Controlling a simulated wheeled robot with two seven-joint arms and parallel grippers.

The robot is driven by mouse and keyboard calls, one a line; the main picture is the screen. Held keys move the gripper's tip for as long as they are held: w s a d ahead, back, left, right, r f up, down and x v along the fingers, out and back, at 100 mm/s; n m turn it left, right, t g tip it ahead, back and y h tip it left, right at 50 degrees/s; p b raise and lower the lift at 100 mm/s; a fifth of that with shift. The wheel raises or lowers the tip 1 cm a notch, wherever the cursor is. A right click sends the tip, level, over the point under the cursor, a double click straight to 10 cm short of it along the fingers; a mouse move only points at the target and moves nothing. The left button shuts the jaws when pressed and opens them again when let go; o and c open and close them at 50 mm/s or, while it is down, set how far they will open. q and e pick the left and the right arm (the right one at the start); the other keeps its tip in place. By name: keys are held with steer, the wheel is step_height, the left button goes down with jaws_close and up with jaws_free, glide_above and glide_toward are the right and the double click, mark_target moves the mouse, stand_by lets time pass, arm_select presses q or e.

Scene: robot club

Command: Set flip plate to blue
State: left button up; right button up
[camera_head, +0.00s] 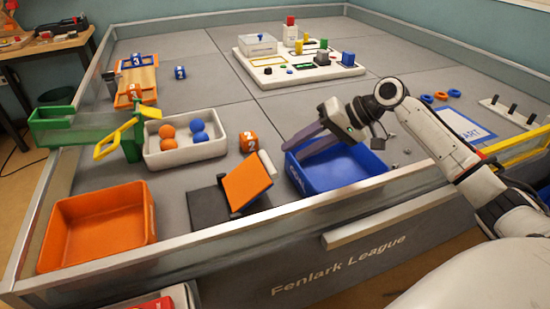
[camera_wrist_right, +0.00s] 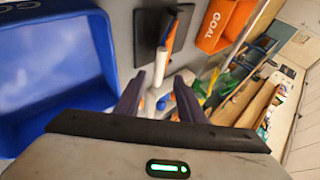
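The flip plate (camera_head: 247,181) is a tilted panel on a dark base, in the front middle of the field in the head view. Its visible broad face is orange, and its right edge is pale. In the right wrist view the flip plate (camera_wrist_right: 170,28) shows nearly edge-on at the top, beyond the fingers. My right gripper (camera_head: 291,151) is above the blue bin, to the right of the plate and apart from it. Its two fingers are spread and point left, with nothing held. My left gripper is in neither view.
The blue goal bin (camera_head: 345,178) stands right of the plate, the orange goal bin (camera_head: 100,240) left. Behind are a white tray (camera_head: 165,157) of balls and an orange cube (camera_head: 249,141). The field's metal front rail (camera_head: 200,247) runs close in front.

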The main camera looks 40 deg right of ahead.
steer(key=x, duration=0.7)
steer(key=shift+b, duration=0.35)
steer(key=shift+f, duration=0.1)
jaws_close()
